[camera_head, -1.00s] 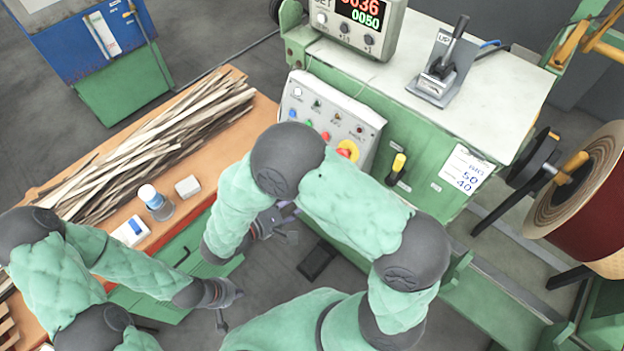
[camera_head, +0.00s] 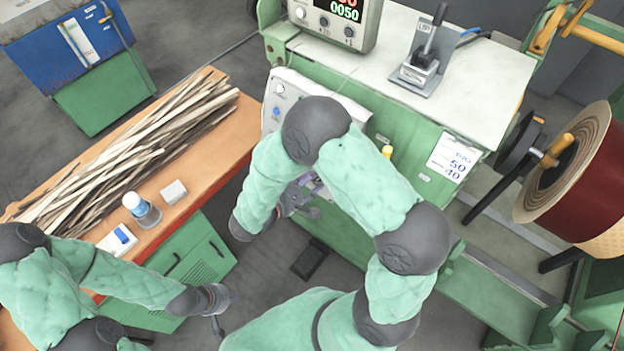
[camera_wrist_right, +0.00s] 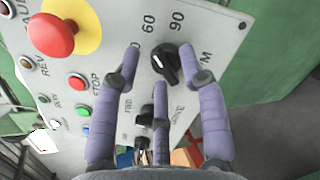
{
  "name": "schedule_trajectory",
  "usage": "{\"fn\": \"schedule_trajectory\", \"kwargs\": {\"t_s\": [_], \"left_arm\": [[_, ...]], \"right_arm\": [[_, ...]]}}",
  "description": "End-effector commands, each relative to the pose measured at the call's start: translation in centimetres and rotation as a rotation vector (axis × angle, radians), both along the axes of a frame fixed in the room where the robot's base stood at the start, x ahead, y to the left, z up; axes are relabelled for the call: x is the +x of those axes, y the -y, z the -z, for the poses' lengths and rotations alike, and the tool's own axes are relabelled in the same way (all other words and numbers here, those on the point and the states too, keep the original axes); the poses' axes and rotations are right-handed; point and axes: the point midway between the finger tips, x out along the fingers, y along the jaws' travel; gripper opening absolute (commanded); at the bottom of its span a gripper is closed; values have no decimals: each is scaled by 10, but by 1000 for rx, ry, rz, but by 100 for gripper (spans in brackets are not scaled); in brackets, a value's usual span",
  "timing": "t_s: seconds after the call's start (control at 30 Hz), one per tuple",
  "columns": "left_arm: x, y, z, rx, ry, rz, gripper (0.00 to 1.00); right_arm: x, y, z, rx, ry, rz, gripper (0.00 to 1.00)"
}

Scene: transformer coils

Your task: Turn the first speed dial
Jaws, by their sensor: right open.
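In the right wrist view, a black speed dial (camera_wrist_right: 166,63) sits on the light grey control panel (camera_wrist_right: 215,40), near the printed 60 and 90. My right gripper (camera_wrist_right: 164,70) is open, its purple-grey fingers spread on either side of the dial. I cannot tell whether they touch it. A second black knob (camera_wrist_right: 145,116) is lower on the panel, partly behind the middle finger. In the head view, my right gripper (camera_head: 300,198) is by the panel (camera_head: 290,84), and my arm hides the dial. My left gripper (camera_head: 214,300) hangs away from the panel; its fingers are unclear.
A red emergency button (camera_wrist_right: 53,35) on a yellow disc and several coloured push buttons share the panel. In the head view, a bench (camera_head: 190,170) holds wood strips and a bottle (camera_head: 141,209). A wire reel (camera_head: 580,170) stands at right.

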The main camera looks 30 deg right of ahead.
Motion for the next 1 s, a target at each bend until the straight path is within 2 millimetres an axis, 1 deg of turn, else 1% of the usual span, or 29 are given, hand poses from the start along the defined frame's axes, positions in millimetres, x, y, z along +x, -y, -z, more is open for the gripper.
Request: {"fn": "schedule_trajectory", "kwargs": {"t_s": [0.1, 0.13, 0.17, 0.2, 0.27, 0.67, 0.87, 1.0], "left_arm": [[0, 0, 0, 0, 0, 0, 0], [0, 0, 0, 0, 0, 0, 0], [0, 0, 0, 0, 0, 0, 0], [0, 0, 0, 0, 0, 0, 0], [0, 0, 0, 0, 0, 0, 0], [0, 0, -2, 0, 0, 0, 0], [0, 0, -8, 0, 0, 0, 0], [0, 0, -14, 0, 0, 0, 0]], "right_arm": [[0, 0, 0, 0, 0, 0, 42], [0, 0, 0, 0, 0, 0, 37], [0, 0, 0, 0, 0, 0, 28], [0, 0, 0, 0, 0, 0, 17], [0, 0, 0, 0, 0, 0, 0], [0, 0, 0, -12, -30, -13, 0], [0, -1, -1, -49, -120, -53, 0], [0, -1, -1, -89, -215, -94, 0]]}}
